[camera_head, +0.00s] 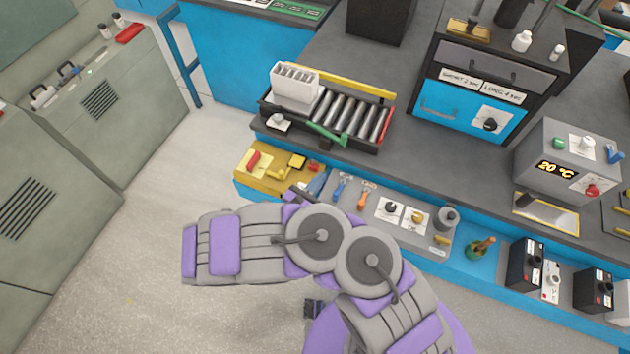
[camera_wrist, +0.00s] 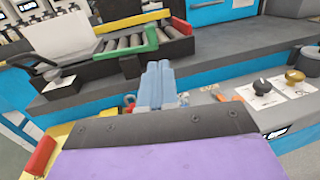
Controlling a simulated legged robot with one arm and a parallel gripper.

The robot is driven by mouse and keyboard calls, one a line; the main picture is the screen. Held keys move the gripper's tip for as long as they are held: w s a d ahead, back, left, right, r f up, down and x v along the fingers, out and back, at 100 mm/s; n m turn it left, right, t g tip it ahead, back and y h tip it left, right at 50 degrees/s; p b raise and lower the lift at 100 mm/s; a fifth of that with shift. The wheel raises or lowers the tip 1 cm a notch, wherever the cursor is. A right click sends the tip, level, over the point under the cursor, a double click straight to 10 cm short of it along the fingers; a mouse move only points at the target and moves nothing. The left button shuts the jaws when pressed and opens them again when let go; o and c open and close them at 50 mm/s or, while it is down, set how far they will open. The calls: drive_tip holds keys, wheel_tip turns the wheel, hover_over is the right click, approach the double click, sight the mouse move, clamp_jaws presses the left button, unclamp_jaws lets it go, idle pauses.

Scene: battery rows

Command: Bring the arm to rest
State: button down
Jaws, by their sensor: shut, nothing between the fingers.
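My arm (camera_head: 320,235), purple and grey, is folded across the lower middle of the head view. It hides the lower part of my gripper. The light-blue fingers of my gripper (camera_wrist: 158,68) point forward in the wrist view, close together and holding nothing. In the head view the blue fingertips (camera_head: 317,183) show just above the arm, by the front edge of the bench. I cannot tell how far the fingertips are from the bench surfaces.
A roller tray (camera_head: 345,113) with a white container (camera_head: 295,82) stands on the grey bench beyond my gripper. A yellow box (camera_head: 265,180) is to its left. Screwdrivers (camera_head: 362,196) and knobs (camera_head: 390,209) are to the right. Open floor (camera_head: 150,290) lies left.

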drive_tip(key=shift+s+a, duration=0.15)
drive_tip(key=shift+s, duration=0.25)
drive_tip(key=shift+a, duration=0.1)
